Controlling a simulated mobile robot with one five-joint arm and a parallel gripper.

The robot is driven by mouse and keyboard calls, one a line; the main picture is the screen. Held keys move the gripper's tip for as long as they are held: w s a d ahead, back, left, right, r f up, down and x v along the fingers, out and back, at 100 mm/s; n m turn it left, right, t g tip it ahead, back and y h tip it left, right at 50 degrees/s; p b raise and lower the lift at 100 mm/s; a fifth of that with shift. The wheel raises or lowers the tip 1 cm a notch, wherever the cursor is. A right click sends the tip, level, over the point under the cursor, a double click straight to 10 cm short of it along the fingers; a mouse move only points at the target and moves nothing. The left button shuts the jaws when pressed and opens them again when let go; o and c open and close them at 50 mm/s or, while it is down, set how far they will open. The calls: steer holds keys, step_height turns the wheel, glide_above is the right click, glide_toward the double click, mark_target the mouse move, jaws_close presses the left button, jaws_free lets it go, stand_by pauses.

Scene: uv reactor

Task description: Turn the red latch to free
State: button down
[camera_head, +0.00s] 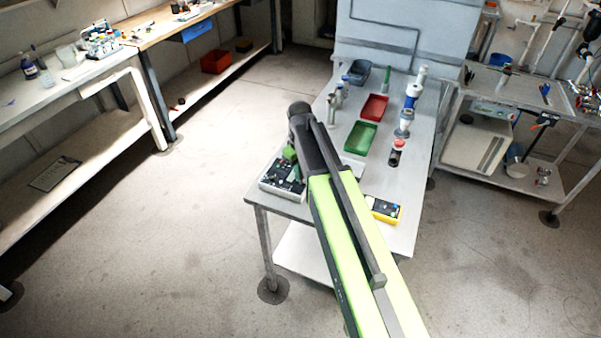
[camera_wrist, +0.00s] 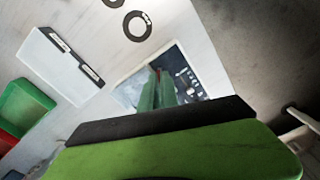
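A box with a dark control panel (camera_head: 283,183) sits at the near left corner of the steel table. Its dark panel with small knobs also shows in the wrist view (camera_wrist: 188,75). A small red part (camera_wrist: 158,71), possibly the red latch, shows at the tips of my green fingers; its shape and angle are too small to tell. My gripper (camera_head: 290,154) is over the box, pointing down. In the wrist view its two fingers (camera_wrist: 158,88) are close together over the panel. I cannot tell whether they grip the red part. My arm hides part of the box.
A yellow meter (camera_head: 384,210) lies at the table's near edge. A green tray (camera_head: 361,137) and a red tray (camera_head: 374,107) stand farther back. Bottles and a blue-white column (camera_head: 411,97) stand at the right. The floor left of the table is clear.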

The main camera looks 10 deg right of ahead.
steer(key=shift+s+n, duration=0.15)
steer(key=shift+n, duration=2.15)
steer(key=c, duration=1.6)
jaws_free()
step_height(320, 180, up, 18)
steer(key=p, duration=1.7)
steer(key=shift+f, duration=0.25)
